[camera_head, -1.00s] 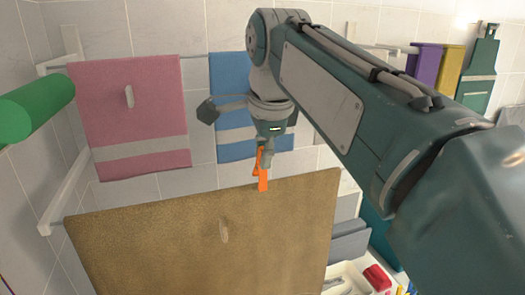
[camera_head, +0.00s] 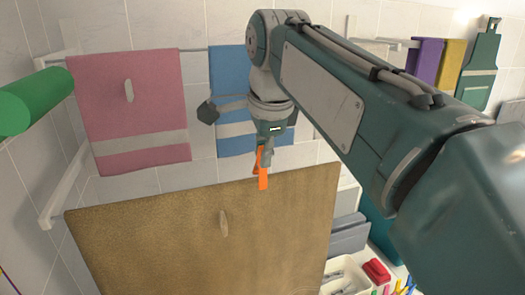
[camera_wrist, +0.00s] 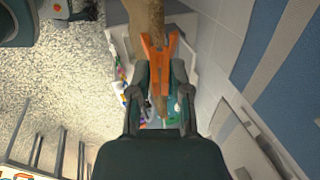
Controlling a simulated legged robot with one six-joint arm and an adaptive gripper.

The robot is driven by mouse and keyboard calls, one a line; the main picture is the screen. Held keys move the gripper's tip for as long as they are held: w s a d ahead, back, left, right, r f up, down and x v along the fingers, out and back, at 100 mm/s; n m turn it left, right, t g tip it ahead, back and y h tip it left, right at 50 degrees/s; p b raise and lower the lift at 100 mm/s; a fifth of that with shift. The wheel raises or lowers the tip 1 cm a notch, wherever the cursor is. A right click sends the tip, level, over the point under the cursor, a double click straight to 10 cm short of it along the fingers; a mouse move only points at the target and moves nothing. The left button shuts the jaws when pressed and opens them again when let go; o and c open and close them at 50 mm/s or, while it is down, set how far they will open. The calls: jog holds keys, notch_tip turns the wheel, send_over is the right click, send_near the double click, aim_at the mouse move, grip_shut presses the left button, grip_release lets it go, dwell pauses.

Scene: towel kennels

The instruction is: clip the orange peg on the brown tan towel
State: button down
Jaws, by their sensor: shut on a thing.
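The brown tan towel (camera_head: 150,240) hangs over a rail in the lower half of the head view, with a small pale tag (camera_head: 223,223) on its front. My gripper (camera_head: 265,155) is shut on the orange peg (camera_head: 263,180) and points down. The peg's lower end overlaps the towel's top edge in the head view. In the wrist view my gripper's fingers (camera_wrist: 160,88) hold the orange peg (camera_wrist: 160,50), whose two legs spread away from them. The brown towel strip (camera_wrist: 147,14) shows between and beyond the legs. I cannot tell whether they touch.
A pink towel (camera_head: 130,100) and a blue towel (camera_head: 232,85) hang on the rear rail. A green roll (camera_head: 35,98) juts in at the left. A white tray (camera_head: 330,284) and a red box (camera_head: 377,270) stand low at the right.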

jog(key=shift+f, duration=0.5)
jog(key=shift+c, duration=2.4)
grip_release()
jog(key=o, duration=0.5)
jog(key=shift+c, duration=0.2)
jog(key=shift+r, duration=4)
